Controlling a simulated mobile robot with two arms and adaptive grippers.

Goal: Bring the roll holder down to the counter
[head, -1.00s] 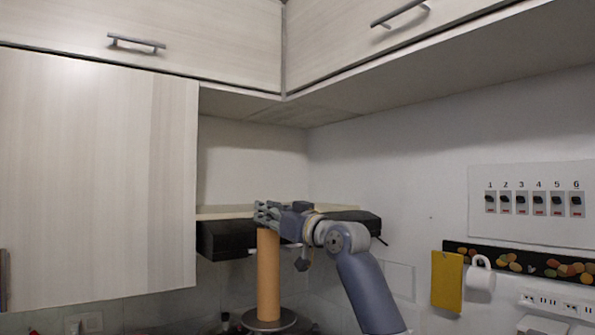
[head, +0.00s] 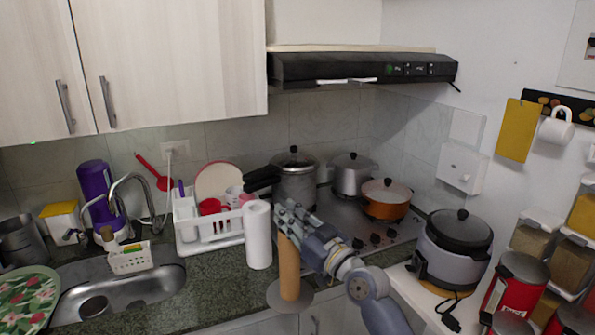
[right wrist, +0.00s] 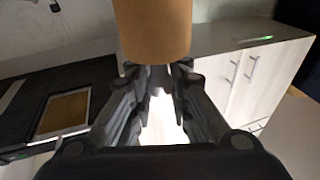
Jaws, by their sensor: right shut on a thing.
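The roll holder is an upright brown post (head: 288,266) on a round grey base (head: 290,297). My right gripper (head: 288,218) is shut on the top of the post. In the right wrist view the brown post (right wrist: 152,28) shows beyond the fingers (right wrist: 158,85). The dark speckled counter (head: 205,296) lies behind and left of the base. The base overlaps the counter's front edge in the picture; I cannot tell whether it touches the counter or hangs in front of it. My left gripper is not in view.
A white paper roll (head: 258,235) stands just left of the post. A dish rack (head: 212,240) and a sink (head: 130,290) are further left. A stove with pots (head: 386,199) lies behind. A rice cooker (head: 452,250) stands to the right.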

